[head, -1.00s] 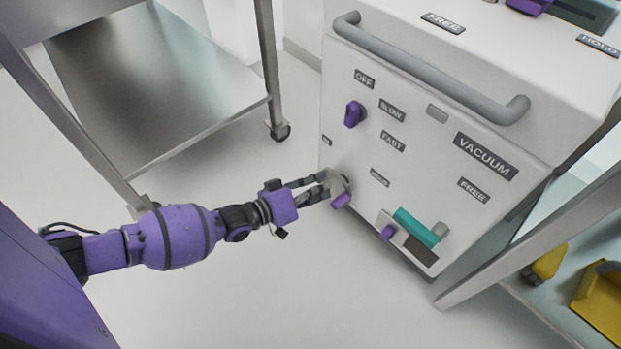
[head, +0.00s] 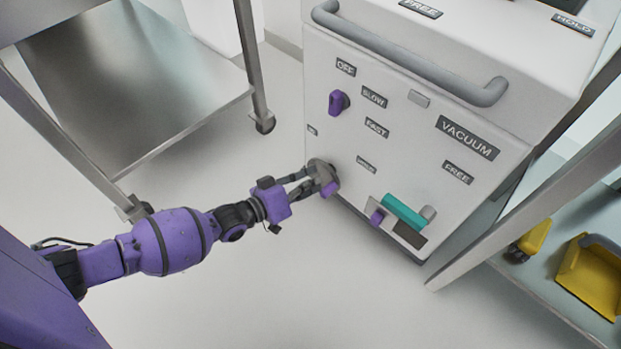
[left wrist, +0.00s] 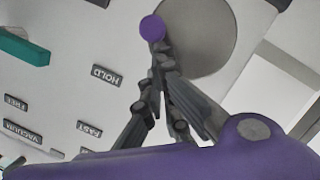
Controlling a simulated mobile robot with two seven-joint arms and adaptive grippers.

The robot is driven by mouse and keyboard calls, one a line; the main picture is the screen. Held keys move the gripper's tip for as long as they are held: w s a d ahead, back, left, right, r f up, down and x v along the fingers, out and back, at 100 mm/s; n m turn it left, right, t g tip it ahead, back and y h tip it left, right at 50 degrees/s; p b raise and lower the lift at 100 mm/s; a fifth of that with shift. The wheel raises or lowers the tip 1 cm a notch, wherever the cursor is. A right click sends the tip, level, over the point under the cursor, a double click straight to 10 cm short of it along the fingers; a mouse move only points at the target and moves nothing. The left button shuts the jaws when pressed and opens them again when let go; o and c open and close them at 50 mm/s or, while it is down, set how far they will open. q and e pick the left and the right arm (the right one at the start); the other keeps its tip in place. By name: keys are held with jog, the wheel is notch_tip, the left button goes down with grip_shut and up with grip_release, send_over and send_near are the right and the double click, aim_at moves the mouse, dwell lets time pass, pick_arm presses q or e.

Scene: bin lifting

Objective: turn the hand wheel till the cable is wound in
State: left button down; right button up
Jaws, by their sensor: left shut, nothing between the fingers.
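The hand wheel is a grey disc (head: 322,170) with a purple knob (head: 330,189), low on the left of the white machine's front panel. In the left wrist view the grey disc (left wrist: 205,40) is at the top, with the purple knob (left wrist: 152,28) at its left edge. My left gripper (head: 318,182) is at the wheel, its shut fingers beside the knob with nothing between them. In the left wrist view its fingertips (left wrist: 163,60) are just below the knob; I cannot tell whether they touch it. My right gripper and the cable are not in view.
The machine front carries a purple switch (head: 338,103), a teal handle (head: 404,211) and a grey bar (head: 410,55). A steel cart (head: 130,85) stands at left. A shelf with yellow bins (head: 592,275) is at right. The floor before the machine is clear.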

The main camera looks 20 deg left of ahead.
pick_arm(q)
jog(key=shift+s+d+m+p, duration=0.1)
jog(key=shift+d+m+p, duration=0.2)
jog(key=shift+p, duration=0.15)
